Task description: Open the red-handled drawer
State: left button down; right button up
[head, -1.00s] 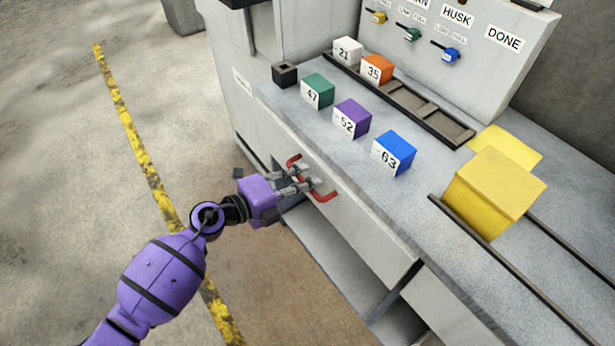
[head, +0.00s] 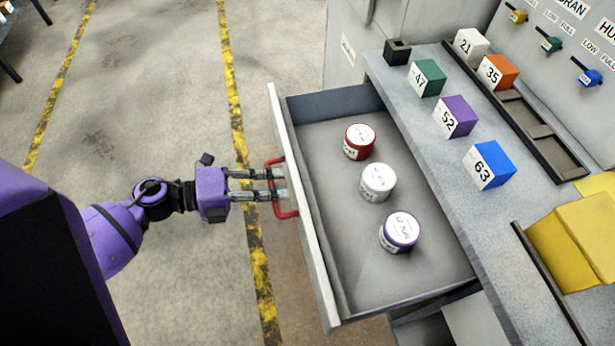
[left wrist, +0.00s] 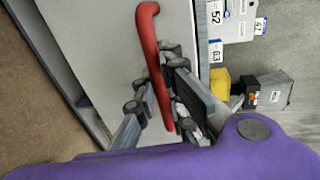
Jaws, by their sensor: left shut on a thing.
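The drawer (head: 345,282) is pulled well out from the grey counter in the head view. Its red handle (head: 281,213) is on the drawer's front panel. My left gripper (head: 277,184) is shut on the red handle. The left wrist view also shows the handle (left wrist: 148,38) between the fingers of my left gripper (left wrist: 160,100). Three round jars stand inside the drawer: one red (head: 359,141), one white (head: 378,183) and one with a purple rim (head: 399,232). My right gripper is not in view.
Numbered cubes, such as purple 52 (head: 456,117) and blue 63 (head: 489,165), stand on the counter (head: 440,165). A dark slotted rack (head: 530,122) lies behind them. A yellow block (head: 590,235) is at the right. The floor left of the drawer is open, with yellow-striped lines.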

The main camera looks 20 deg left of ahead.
pick_arm(q)
jog(key=f+v, duration=0.1)
jog(key=v, duration=0.6)
jog(key=shift+s+a+f, duration=0.25)
jog(key=shift+a, duration=0.1)
jog(key=c, duration=1.8)
grip_release()
jog(key=v, duration=1.2)
